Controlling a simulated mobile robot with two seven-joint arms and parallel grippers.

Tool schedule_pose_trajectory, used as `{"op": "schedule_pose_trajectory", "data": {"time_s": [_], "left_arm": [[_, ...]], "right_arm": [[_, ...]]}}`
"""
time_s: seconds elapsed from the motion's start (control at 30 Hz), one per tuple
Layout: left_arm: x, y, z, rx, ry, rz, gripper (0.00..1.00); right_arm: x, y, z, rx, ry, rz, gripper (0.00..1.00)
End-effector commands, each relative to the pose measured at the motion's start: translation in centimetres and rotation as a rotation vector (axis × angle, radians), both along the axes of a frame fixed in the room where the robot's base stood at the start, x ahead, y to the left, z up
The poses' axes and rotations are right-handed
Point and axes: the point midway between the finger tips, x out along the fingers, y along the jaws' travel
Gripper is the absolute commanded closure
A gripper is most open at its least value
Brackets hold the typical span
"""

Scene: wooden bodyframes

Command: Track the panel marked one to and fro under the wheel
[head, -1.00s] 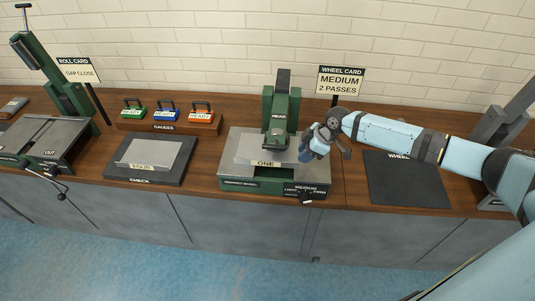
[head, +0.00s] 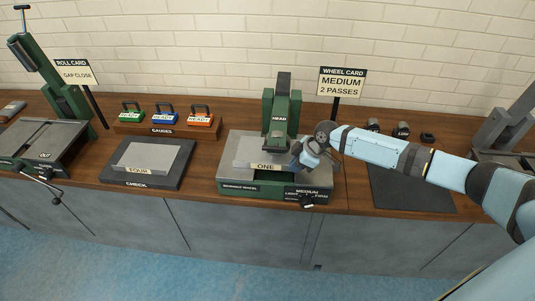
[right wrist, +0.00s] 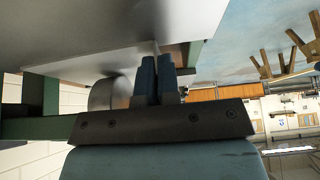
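The panel marked ONE (head: 250,151) is a flat grey plate lying on the green wheel machine (head: 231,184), under the part labelled HEAD (head: 280,112). My right gripper (head: 297,152) is at the panel's right side, beside the head. In the right wrist view, my right gripper (right wrist: 156,62) has its two dark blue fingers close together, with the thin edge of the panel (right wrist: 110,62) between them. A round metal wheel (right wrist: 104,93) shows just left of the fingers. My left gripper is in neither view.
A wheel card (head: 341,82) reads MEDIUM, 2 PASSES. The panel FOUR (head: 153,154) lies on the check plate (head: 112,171). The gauge rack (head: 190,128) stands behind it. A dark mat (head: 410,195) to the right is bare. The roll machine (head: 45,143) stands at left.

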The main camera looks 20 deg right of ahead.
Motion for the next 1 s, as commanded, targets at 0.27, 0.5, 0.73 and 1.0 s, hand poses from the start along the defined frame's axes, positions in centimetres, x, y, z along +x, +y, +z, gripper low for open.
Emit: {"op": "schedule_pose_trajectory", "data": {"time_s": [0.27, 0.5, 0.73, 1.0], "left_arm": [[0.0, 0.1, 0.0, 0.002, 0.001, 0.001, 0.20], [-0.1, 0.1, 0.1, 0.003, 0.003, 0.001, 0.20], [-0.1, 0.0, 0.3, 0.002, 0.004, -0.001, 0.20], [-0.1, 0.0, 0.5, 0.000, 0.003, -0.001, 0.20]], "right_arm": [[-0.1, -0.3, 0.1, 0.000, -0.001, 0.000, 1.00], [-0.8, -1.3, 0.1, 0.001, -0.001, -0.001, 1.00], [-1.4, -2.3, 0.1, 0.000, 0.000, -0.001, 1.00], [-2.1, -3.5, 0.0, 0.000, 0.000, -0.001, 1.00]]}}
